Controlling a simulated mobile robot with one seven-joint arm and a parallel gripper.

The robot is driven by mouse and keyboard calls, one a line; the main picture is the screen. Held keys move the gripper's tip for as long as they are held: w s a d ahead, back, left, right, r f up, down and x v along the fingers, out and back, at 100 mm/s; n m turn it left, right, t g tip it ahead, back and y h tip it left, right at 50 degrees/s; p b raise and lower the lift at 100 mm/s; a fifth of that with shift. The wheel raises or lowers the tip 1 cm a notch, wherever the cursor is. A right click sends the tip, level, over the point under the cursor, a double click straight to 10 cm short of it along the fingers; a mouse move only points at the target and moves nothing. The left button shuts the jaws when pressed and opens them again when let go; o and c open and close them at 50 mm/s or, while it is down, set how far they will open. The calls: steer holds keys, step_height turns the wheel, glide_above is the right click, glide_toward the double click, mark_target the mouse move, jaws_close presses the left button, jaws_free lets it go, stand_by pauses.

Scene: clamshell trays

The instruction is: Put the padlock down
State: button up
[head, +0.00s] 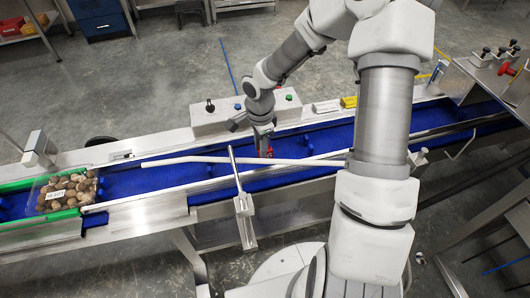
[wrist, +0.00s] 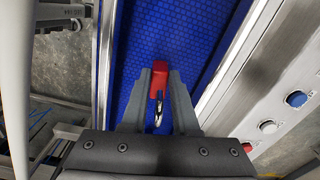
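The padlock (wrist: 159,82) has a red body and a silver shackle. In the wrist view it sits between the two grey fingers of my gripper (wrist: 159,78), which look closed on its sides. The shackle points back toward the gripper's palm. In the head view my gripper (head: 265,140) points down over the blue conveyor belt (head: 215,178), and a bit of the red padlock (head: 269,152) shows at its tips. I cannot tell whether the padlock touches the belt.
A pale guide rail (head: 210,159) runs along the belt, near a metal post bracket (head: 242,204). A clear tray of brown round items (head: 68,192) lies on the belt's green-edged left end. A control box (head: 220,117) with buttons stands behind. The belt around the gripper is clear.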

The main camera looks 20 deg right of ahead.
jaws_close()
steer(key=shift+r, duration=0.15)
